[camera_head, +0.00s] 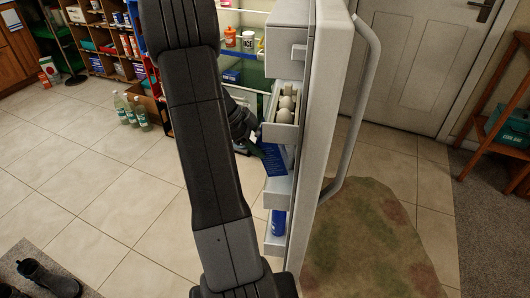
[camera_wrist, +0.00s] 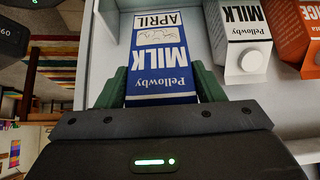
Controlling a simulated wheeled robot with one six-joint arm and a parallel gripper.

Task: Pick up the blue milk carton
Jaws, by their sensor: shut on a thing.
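The blue milk carton (camera_wrist: 160,55) has a white label reading MILK and stands out in the middle of the wrist view. My gripper (camera_wrist: 162,88) is shut on it, with one green finger against each side. In the head view the blue carton (camera_head: 274,160) sits at a door shelf of the open fridge, below the egg shelf, and my gripper (camera_head: 258,148) reaches it from the left, partly hidden behind my arm. I cannot tell whether the carton's base rests on the shelf.
A white milk carton (camera_wrist: 243,38) and an orange carton (camera_wrist: 294,30) stand right of the blue one. The open fridge door (camera_head: 333,90) bears an egg shelf (camera_head: 281,133) above and a blue can (camera_head: 278,222) below. Green-labelled bottles (camera_head: 131,111) stand on the floor left.

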